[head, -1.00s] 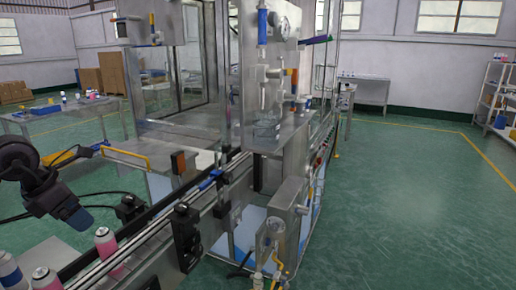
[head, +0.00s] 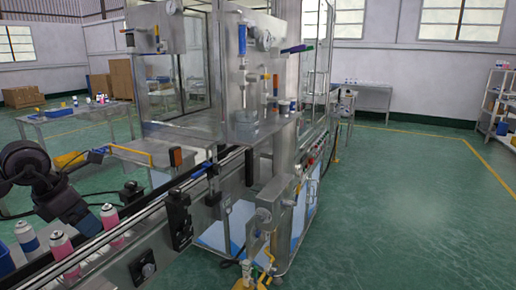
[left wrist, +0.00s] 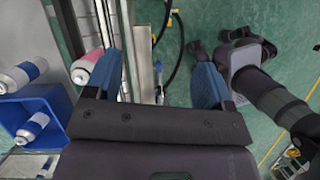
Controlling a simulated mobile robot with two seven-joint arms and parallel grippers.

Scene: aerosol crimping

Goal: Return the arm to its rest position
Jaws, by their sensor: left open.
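In the head view a pink-and-white can (head: 112,217) stands on the conveyor (head: 150,222) just right of the fingers. In the left wrist view a pink-and-white can (left wrist: 84,69) is just outside the left finger; I cannot tell whether they touch. My right gripper is not identifiable in either view.
A second pink can (head: 62,252) and a blue-and-white can (head: 27,236) stand nearer. A blue bin (left wrist: 58,100) lies left of the gripper in the wrist view. The steel crimping machine (head: 285,140) fills the middle. The green floor (head: 420,210) is clear at right.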

